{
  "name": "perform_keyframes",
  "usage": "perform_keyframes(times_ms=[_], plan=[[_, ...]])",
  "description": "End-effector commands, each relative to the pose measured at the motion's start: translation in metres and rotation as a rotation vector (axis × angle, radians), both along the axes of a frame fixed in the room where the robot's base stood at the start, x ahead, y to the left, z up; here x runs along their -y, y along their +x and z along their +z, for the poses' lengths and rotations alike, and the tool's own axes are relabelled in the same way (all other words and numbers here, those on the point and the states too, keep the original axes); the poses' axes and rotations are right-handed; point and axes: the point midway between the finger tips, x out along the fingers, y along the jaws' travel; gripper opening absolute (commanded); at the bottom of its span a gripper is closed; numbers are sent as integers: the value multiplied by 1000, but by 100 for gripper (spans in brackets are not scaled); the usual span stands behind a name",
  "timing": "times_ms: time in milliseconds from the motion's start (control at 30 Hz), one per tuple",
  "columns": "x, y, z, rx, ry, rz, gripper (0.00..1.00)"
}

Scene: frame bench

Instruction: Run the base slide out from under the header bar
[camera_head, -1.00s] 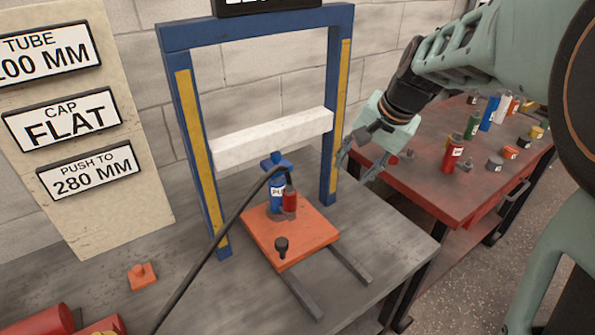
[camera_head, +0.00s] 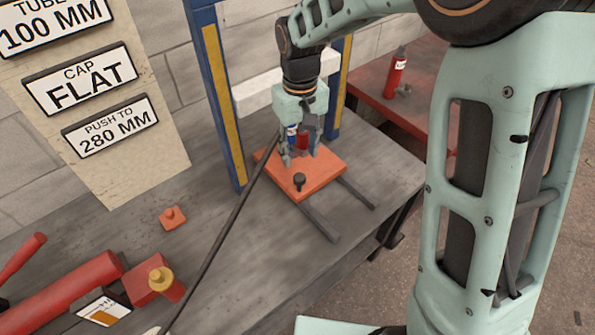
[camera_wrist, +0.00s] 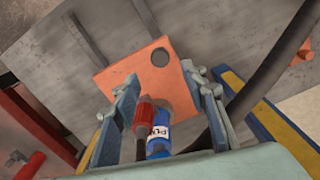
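A blue labelled cylinder (camera_wrist: 158,133) and a red one (camera_wrist: 145,116) stand on the plate. My gripper (camera_head: 299,157) is low over the plate, in front of the white header bar (camera_head: 258,93). Contact cannot be told.
A black hose (camera_head: 232,215) runs from the cylinders to the lower left. Blue uprights (camera_head: 218,95) flank the slide. An orange knobbed piece (camera_head: 173,218) and red parts (camera_head: 65,288) lie on the grey bench. A red table (camera_head: 415,118) stands at right. The bench before the rails is bare.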

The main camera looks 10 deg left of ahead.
Motion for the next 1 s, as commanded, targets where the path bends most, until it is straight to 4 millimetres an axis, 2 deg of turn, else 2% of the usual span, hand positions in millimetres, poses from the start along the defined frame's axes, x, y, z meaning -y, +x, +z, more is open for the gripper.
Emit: perform_keyframes(times_ms=[33, 200, 400, 600, 833, 867, 1000], plan=[[0, -1, -12, -4, -2, 1, 40], [0, -1, -45, -5, -2, 0, 40], [0, -1, -74, -2, 0, -2, 40], [0, 0, -85, 0, 0, -2, 40], [0, 0, -85, 1, 1, -2, 40], [0, 0, -85, 1, 1, -2, 39], [0, 0, -85, 1, 1, -2, 24]])
